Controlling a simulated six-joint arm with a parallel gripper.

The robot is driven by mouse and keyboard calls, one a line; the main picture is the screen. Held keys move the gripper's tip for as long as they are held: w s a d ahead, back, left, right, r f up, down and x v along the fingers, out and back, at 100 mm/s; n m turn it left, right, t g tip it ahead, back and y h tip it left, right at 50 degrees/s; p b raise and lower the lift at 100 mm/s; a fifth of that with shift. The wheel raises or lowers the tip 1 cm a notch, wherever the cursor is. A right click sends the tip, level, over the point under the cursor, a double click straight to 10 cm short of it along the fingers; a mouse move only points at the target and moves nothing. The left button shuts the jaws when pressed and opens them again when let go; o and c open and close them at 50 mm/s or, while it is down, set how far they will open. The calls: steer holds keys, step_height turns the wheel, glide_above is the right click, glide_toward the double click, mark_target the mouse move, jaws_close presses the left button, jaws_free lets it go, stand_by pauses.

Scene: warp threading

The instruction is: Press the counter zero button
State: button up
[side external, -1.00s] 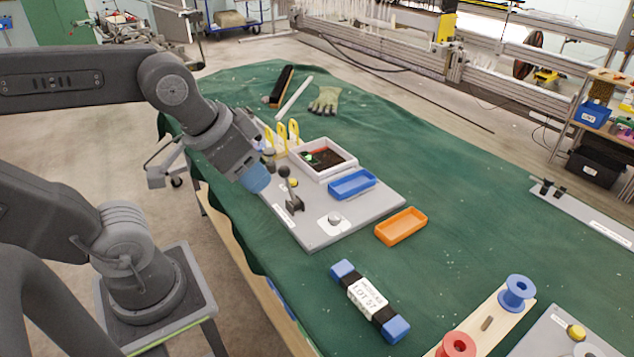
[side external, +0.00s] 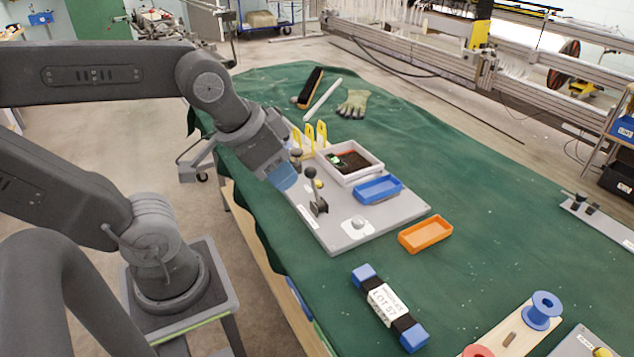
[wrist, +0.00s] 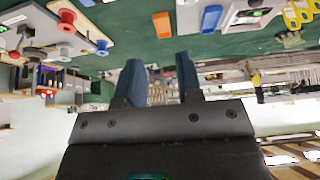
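A grey control panel (side external: 345,240) lies on the green-covered table. On it, a silver round button (side external: 358,222) sits on a white plate near the front right corner, and a small yellow button (side external: 319,184) shows behind a black lever (side external: 311,173). I cannot read which one is the counter zero button. My gripper (side external: 283,177) hangs tilted down, just left of the lever and above the panel's left edge; contact cannot be judged. In the wrist view my gripper (wrist: 160,70) has its two blue fingers apart with nothing between them.
A white bin (side external: 350,172) and a blue tray (side external: 378,190) are on the panel, with yellow upright hooks (side external: 309,135) behind. An orange tray (side external: 425,234) and a blue-ended labelled bar (side external: 389,307) lie to the right. Green cloth between them is clear.

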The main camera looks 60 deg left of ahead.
jaws_close()
stand_by(1.4)
